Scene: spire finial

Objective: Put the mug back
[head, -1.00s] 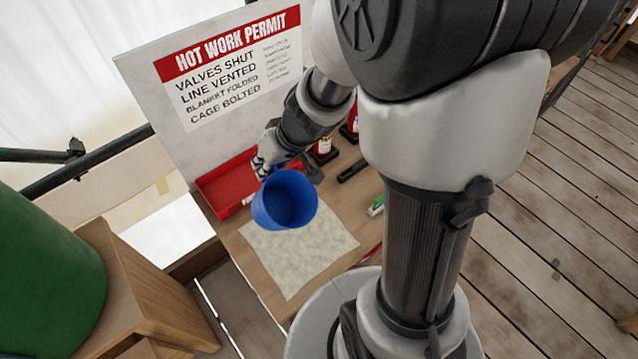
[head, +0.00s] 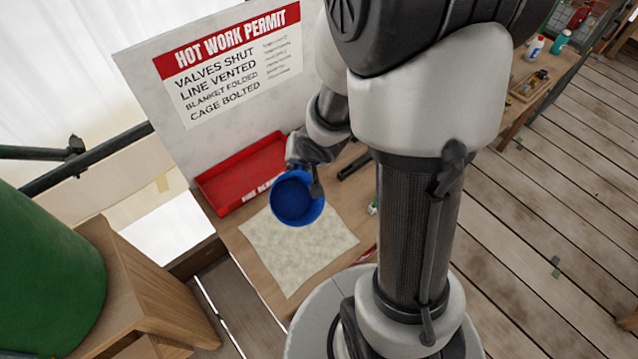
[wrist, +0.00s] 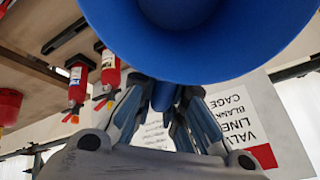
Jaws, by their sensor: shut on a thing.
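A blue mug (head: 296,204) is held in the air above the bench in the head view, its open mouth turned toward the camera. My gripper (head: 312,180) is shut on it from behind. In the wrist view the mug (wrist: 200,40) fills the top, and the fingers of my gripper (wrist: 160,100) close around its handle (wrist: 163,95). In the head view the handle is mostly hidden.
A red tray (head: 242,172) stands at the back of the bench below a permit board (head: 225,65). A pale cloth (head: 295,245) lies flat in front, clear of objects. Small red extinguishers (wrist: 78,85) show in the wrist view. A green drum (head: 45,270) stands at left.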

